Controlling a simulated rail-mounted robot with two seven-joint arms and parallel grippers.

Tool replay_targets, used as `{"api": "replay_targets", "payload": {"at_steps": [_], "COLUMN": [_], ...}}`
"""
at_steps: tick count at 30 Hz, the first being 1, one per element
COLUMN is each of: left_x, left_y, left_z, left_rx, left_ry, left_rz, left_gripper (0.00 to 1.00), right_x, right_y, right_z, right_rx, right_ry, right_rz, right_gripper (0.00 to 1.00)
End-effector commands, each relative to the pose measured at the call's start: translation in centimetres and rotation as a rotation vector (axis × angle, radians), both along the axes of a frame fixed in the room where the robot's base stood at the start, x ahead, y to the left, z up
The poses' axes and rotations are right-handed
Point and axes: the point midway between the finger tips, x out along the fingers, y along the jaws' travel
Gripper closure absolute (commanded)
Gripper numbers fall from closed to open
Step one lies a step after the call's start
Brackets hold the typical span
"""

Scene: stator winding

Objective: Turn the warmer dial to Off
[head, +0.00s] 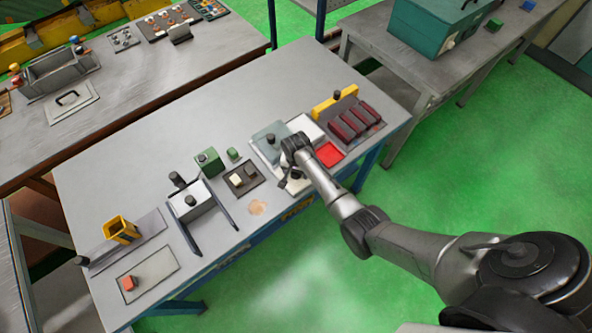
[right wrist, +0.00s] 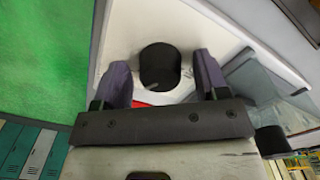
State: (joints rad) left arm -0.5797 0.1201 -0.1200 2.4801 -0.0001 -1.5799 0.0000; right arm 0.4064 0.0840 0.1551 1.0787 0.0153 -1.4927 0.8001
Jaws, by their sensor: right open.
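The warmer dial (right wrist: 160,66) is a round black knob on a white panel (right wrist: 190,22), seen in the right wrist view. A thin grey mark shows at its lower edge; I cannot read any setting. My right gripper (right wrist: 162,74) is open, with one finger on each side of the dial and visible gaps between. In the head view my right gripper (head: 287,179) is over the front of the white warmer (head: 300,187), and the arm hides the dial. My left gripper is not in view.
On the table (head: 130,170), a grey-lidded box (head: 268,139) stands behind my gripper. A red tray (head: 329,154) and a rack of dark red pieces (head: 355,120) lie to the right.

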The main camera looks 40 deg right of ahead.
Motion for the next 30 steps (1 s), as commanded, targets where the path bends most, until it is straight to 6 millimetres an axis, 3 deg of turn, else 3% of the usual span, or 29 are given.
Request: {"api": "replay_targets", "payload": {"at_steps": [3,18,30], "left_x": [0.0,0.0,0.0], "left_y": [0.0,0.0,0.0], "left_z": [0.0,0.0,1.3], "left_rx": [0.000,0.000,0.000], "left_ry": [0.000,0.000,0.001], "left_rz": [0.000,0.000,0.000], "left_gripper": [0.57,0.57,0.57], "right_x": [0.0,0.0,0.0], "right_y": [0.0,0.0,-0.1], "right_z": [0.0,0.0,0.3], "right_rx": [0.000,0.000,-0.003], "right_ry": [0.000,0.000,0.002], "right_rz": [0.000,0.000,0.102], "right_gripper": [0.34,0.82,0.82]}}
